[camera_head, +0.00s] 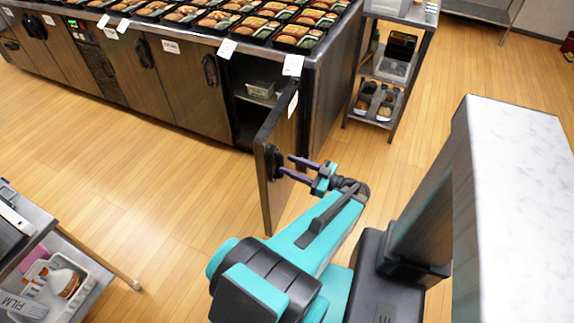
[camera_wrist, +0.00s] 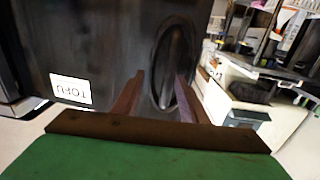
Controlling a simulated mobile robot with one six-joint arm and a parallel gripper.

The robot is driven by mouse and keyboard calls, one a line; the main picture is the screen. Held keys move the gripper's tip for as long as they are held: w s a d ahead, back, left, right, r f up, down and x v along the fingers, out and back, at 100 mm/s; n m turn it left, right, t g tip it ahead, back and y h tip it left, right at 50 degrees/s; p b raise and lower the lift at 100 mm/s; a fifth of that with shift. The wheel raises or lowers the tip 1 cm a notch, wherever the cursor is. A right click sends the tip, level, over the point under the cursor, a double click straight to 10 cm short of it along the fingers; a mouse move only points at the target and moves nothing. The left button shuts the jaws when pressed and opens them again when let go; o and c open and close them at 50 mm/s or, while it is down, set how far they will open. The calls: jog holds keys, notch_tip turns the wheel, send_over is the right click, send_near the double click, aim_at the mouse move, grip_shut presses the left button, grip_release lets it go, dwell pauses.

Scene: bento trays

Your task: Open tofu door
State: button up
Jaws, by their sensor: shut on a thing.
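The dark tofu door (camera_head: 270,205) stands swung well out from the end of the counter, with the cabinet opening (camera_head: 250,110) showing behind it. In the wrist view a white label reading TOFU, upside down, is on the door (camera_wrist: 90,45). The black oval handle (camera_head: 273,160) is on the door's outer end. My gripper (camera_head: 286,168) is at this handle, and in the wrist view its two fingers (camera_wrist: 158,95) reach up on both sides of the handle (camera_wrist: 168,65), shut on it. The exact finger contact is hard to see.
Bento trays (camera_head: 213,22) cover the counter top (camera_head: 330,42). Another cart (camera_head: 75,250) with a white tray is at lower left. A white-topped block (camera_head: 520,170) is at right. Wooden floor (camera_head: 130,170) is clear left of the door.

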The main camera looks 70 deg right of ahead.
jog(key=s+a+b, duration=0.1)
jog(key=s, duration=1)
jog(key=shift+a, duration=0.25)
dwell(0.3)
